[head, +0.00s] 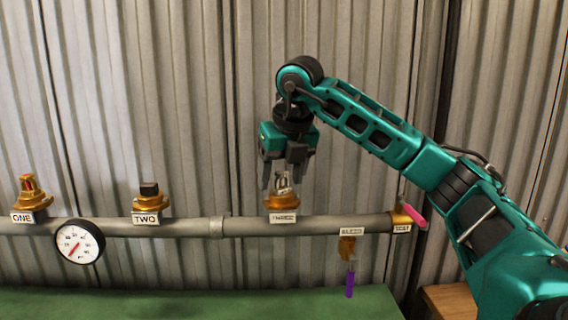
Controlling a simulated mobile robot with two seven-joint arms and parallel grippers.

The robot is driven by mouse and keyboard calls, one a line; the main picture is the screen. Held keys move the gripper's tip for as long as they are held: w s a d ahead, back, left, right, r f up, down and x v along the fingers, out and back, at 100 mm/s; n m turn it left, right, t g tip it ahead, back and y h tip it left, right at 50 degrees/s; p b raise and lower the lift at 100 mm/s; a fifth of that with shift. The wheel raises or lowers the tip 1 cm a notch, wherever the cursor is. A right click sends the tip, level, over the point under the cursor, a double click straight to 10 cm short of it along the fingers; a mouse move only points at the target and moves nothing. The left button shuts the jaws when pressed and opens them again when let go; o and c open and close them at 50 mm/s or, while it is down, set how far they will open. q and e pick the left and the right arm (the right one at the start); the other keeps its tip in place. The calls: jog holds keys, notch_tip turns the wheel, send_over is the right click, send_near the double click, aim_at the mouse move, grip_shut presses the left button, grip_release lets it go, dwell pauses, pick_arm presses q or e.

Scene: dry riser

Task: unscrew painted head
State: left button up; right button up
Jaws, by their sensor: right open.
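Three brass heads stand upright on a grey horizontal pipe (180,227). The left head (29,192), above label ONE, has red on its top. The middle head (150,200), above label TWO, has a black top. The third head (282,198) has a pale, silvery top; its label is too blurred to read surely. Which head is the painted one is not certain. My right gripper (282,178) points down over the third head, open, its fingers on either side of the pale top. Contact cannot be told. My left gripper is out of view.
A round white gauge (79,242) with a red needle hangs at the pipe's left. A purple lever (350,284) hangs below a brass valve, and a pink lever (414,216) is at the pipe's right end. A green surface (200,304) lies below; corrugated wall (180,80) stands behind.

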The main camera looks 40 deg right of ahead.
jog(key=shift+f, duration=0.1)
jog(key=shift+c, duration=0.4)
grip_shut()
jog(key=n+y+p, duration=0.1)
jog(key=n, duration=0.2)
jog(key=shift+n+y+p, duration=0.35)
jog(key=shift+n+y, duration=0.25)
jog(key=shift+n, duration=0.8)
